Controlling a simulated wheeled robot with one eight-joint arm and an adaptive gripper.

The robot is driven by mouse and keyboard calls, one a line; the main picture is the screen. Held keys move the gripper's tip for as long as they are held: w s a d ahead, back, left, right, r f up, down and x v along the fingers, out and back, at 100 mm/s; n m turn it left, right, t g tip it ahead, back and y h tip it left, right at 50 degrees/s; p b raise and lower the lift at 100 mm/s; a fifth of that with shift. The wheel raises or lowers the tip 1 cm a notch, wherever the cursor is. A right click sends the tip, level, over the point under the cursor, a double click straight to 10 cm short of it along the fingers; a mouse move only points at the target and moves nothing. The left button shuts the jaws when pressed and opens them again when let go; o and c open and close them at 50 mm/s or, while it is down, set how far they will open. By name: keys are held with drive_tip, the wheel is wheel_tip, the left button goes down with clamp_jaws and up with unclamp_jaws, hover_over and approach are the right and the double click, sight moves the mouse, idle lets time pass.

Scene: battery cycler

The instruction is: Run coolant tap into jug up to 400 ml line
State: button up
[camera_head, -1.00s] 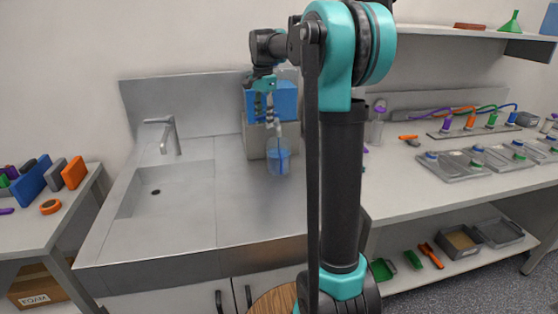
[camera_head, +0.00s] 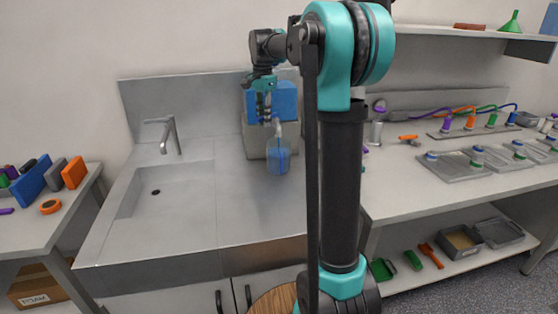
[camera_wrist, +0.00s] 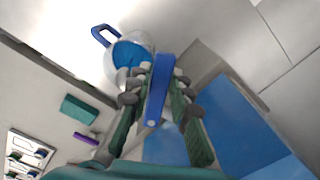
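The clear jug (camera_head: 279,158), with blue liquid in it, stands upright on the steel counter in front of the coolant unit (camera_head: 285,100). In the wrist view the jug (camera_wrist: 134,50) shows its blue handle at upper left; I cannot read its 400 ml line. The blue tap lever (camera_wrist: 157,95) lies between the two fingers of my gripper (camera_wrist: 161,75). The finger pads are close on both sides of it, but I cannot tell whether they press on it. In the head view my gripper (camera_head: 264,112) is above and slightly left of the jug, at the front of the unit.
A steel sink (camera_head: 170,190) with a faucet (camera_head: 170,134) is left of the jug. The counter between sink and jug is clear. Trays (camera_head: 455,165) and coloured cables lie on the right bench, beyond my arm.

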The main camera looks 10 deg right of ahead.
drive_tip(key=m, duration=0.1)
drive_tip(key=w+m, duration=0.1)
drive_tip(key=m, duration=0.1)
drive_tip(key=w+m, duration=0.1)
drive_tip(key=m, duration=0.1)
drive_tip(key=shift+w+a, duration=0.1)
drive_tip(key=shift+a, duration=0.2)
drive_tip(key=shift+w+m, duration=0.2)
drive_tip(key=shift+m, duration=0.1)
drive_tip(key=shift+w, duration=0.15)
drive_tip(key=shift+o, duration=0.5)
drive_tip(key=shift+o, duration=0.7)
drive_tip(key=shift+r, duration=0.1)
